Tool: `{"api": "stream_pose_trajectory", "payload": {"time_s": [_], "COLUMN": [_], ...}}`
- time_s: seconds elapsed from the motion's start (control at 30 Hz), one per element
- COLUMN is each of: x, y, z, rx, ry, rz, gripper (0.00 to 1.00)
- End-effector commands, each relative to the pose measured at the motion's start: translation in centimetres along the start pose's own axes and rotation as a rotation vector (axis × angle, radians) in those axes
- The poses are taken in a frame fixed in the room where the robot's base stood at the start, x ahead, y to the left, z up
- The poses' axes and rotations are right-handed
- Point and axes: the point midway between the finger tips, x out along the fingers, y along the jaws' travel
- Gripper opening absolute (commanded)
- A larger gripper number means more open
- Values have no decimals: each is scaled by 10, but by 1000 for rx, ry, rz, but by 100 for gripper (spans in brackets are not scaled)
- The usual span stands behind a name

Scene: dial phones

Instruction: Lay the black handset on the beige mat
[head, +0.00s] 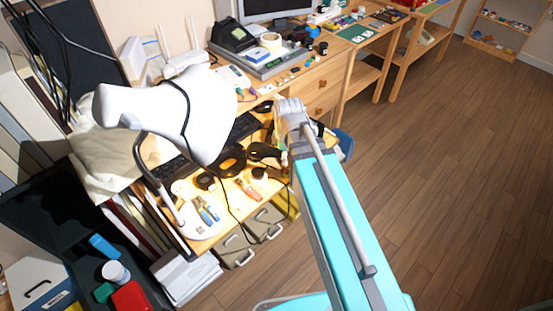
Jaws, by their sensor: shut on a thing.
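My teal arm rises from the bottom of the head view and ends at a grey joint over the desk's right side. My gripper is not in sight; it may be hidden behind the arm. A dark, elongated thing (264,152) lies or hangs just left of the arm over the lower desktop. It may be the black handset, but it is too small to be sure. A black device (235,36), perhaps a phone, stands on the upper surface at the back. I cannot make out a beige mat.
A white desk lamp (200,105) covers part of the desk. Its dark cable hangs in front. Tools with coloured handles (248,188) lie on the lower desktop. A green mat (356,33) lies at the back right. The wooden floor (450,180) on the right is clear.

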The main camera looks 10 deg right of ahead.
Motion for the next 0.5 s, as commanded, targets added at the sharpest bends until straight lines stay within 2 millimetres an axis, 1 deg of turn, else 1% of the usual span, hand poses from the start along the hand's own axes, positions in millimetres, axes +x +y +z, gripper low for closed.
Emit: {"api": "stream_pose_trajectory", "payload": {"time_s": [0.37, 0.5], "x": [0, 2], "y": [-1, 2], "z": [0, -1], "rx": [-15, -14], "ry": [0, 0], "rz": [0, 0], "gripper": [0, 0]}}
